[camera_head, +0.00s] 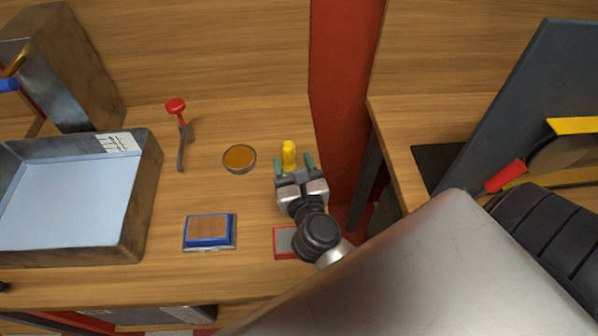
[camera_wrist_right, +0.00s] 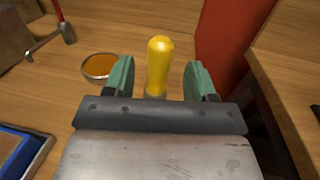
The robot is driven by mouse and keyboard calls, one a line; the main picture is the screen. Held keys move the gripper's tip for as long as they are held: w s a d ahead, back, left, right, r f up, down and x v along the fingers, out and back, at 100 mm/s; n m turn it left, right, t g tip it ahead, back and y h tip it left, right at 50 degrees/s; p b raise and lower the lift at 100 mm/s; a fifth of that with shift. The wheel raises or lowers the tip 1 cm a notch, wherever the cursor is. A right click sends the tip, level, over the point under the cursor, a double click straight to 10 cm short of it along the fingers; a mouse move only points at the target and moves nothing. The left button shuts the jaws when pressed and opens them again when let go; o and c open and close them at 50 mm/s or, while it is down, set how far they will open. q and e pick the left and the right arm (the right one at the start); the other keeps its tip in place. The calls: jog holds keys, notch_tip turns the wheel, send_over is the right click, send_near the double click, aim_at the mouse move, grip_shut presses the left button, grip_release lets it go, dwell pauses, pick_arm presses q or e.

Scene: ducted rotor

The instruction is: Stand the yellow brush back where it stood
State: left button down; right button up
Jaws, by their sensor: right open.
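The yellow brush (camera_head: 288,154) stands upright on the wooden workbench, near the red post; only its yellow handle and a bit of grey below it show. My right gripper (camera_head: 294,164) is open, with its green fingers on either side of the brush. In the right wrist view the yellow brush (camera_wrist_right: 159,66) rises between the two fingertips of my right gripper (camera_wrist_right: 159,78), with a visible gap on each side. The lower end of the brush is hidden behind the gripper body. My left gripper is not in view.
A round dish with orange-brown content (camera_head: 239,159) sits left of the brush. A red post (camera_head: 343,90) stands close on the right.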

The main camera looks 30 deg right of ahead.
jog(key=b+v, duration=0.1)
jog(key=v, duration=0.4)
jog(key=shift+s+a, duration=0.15)
jog(key=shift+s, duration=0.2)
jog(key=shift+s+f, duration=0.1)
